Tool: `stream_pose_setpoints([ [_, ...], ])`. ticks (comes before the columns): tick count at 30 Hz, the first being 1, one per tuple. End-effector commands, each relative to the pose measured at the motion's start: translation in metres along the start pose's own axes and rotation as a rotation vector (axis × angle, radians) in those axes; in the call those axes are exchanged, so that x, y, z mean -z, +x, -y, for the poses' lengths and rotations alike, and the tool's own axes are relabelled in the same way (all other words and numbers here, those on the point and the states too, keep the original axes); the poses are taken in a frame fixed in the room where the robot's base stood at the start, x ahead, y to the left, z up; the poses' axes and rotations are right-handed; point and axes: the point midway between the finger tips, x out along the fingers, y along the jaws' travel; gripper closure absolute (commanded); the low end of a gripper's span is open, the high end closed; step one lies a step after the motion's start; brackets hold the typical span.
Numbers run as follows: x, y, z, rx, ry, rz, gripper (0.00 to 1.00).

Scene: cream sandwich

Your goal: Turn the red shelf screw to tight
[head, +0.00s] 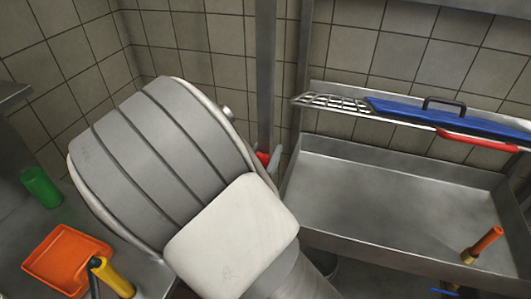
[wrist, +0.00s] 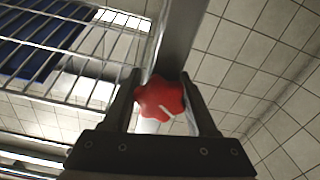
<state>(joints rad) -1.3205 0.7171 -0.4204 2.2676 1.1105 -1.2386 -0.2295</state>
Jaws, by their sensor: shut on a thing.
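The red shelf screw (wrist: 160,98) is a lobed red knob with a small white mark on its face, set on a grey metal post (wrist: 183,35). In the wrist view it sits between the two dark fingers of my gripper (wrist: 160,88), which is shut on it. In the head view only a small part of the red screw (head: 263,158) shows, low on the upright post (head: 266,90). My arm hides most of my gripper and the area around the screw there. How far the screw is turned cannot be told.
Right of the post, a wire shelf (head: 325,103) carries a blue item (head: 420,113) with a black handle, above a steel basin (head: 390,195). At left are a green cup (head: 41,187) and an orange dustpan (head: 62,257).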

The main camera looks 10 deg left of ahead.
Motion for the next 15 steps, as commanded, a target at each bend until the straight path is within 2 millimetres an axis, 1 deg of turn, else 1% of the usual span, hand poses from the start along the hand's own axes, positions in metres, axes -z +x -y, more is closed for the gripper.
stream_pose_setpoints([
  [4,-0.0037,0.0,0.0004,0.0,0.074,0.002,0.97],
  [15,-0.0044,-0.0002,0.0001,-0.001,0.33,0.001,0.97],
])
